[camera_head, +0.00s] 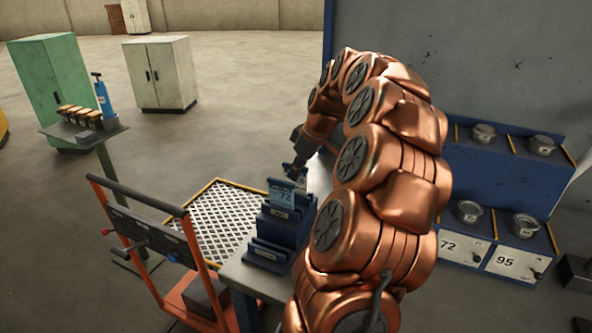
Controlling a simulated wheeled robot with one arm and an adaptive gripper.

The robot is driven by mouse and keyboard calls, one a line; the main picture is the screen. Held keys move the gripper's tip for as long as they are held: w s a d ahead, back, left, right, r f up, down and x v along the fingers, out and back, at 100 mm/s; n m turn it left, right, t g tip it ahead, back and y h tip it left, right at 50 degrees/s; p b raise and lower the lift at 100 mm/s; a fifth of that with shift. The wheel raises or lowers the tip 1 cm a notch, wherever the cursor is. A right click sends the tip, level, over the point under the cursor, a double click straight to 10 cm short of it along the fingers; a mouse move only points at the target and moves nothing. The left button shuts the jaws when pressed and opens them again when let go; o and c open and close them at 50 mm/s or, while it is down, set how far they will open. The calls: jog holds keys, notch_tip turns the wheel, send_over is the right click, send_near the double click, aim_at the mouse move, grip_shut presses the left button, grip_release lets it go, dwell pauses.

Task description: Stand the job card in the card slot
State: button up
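A pale blue card marked 72 (283,197) stands upright in a dark blue stepped rack (268,250) on the bench. I cannot tell whether this is the job card. My gripper (297,172) points down just behind this card, at the far end of the rack. A small white piece (288,169) shows at its fingertips; it could be another card, and I cannot tell whether my gripper holds it. The fingers are small and dark, and their opening does not show. My copper arm hides the right side of the bench.
An orange-framed cart (196,262) stands left of the grey bench (252,280). A grated floor panel (215,225) lies behind it. A blue shelf unit (510,180) with metal pots and plates marked 72 and 95 stands at right. A small stand (85,133) and cabinets are farther left.

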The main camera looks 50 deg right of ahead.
jog(key=o, duration=0.5)
jog(key=v, duration=1.2)
jog(key=a+f+g, duration=0.1)
jog(key=a+f, duration=0.1)
jog(key=a, duration=1.1)
jog(key=a+f+g, duration=0.2)
jog(key=a+f, duration=0.1)
jog(key=a, duration=1.1)
jog(key=s+a+f+m+g, duration=0.1)
jog(key=s+a+f, duration=0.2)
jog(key=s, duration=0.3)
jog(key=s+a+f+m+g, duration=0.1)
jog(key=s+a+f, duration=0.3)
jog(key=s, duration=0.3)
jog(key=s+a+f+m+g+h, duration=0.1)
jog(key=s+a+f, duration=0.3)
jog(key=s+f, duration=0.1)
jog(key=shift+s, duration=0.75)
